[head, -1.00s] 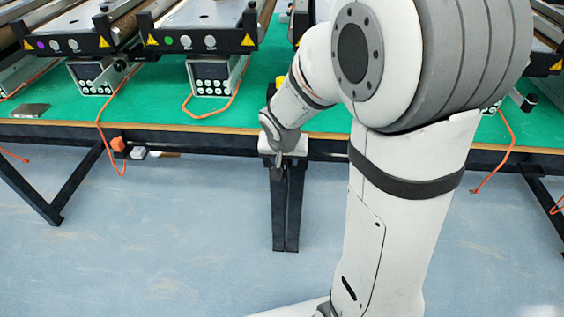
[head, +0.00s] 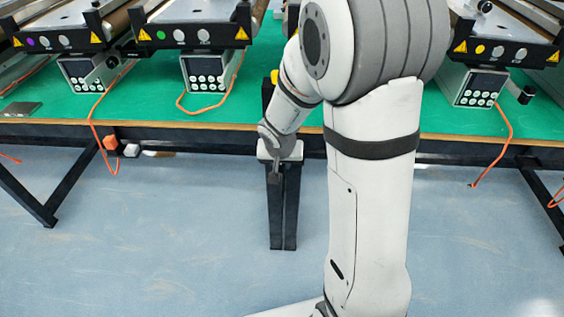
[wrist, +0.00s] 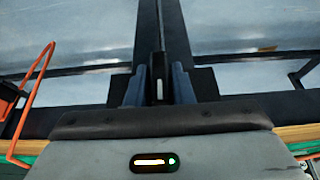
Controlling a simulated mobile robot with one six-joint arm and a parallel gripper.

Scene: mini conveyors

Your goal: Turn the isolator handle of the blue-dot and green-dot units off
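The green-dot unit (head: 188,36) stands on the table left of my arm in the head view, with its control box (head: 206,72) under its front. I cannot make out its isolator handle. No blue dot shows; my arm covers the middle of the table. My gripper (head: 273,172) points down in front of the table edge, before a black table leg, away from every unit. In the wrist view the gripper's fingers (wrist: 158,85) are dark against the leg and floor, with nothing clearly held.
A purple-dot unit (head: 62,40) is at the far left and a yellow-dot unit (head: 505,50) at the right. A black handle (head: 525,95) sticks out beside the yellow-dot unit's box. Orange cables (head: 97,125) hang over the table edge (head: 200,126). The blue floor in front is clear.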

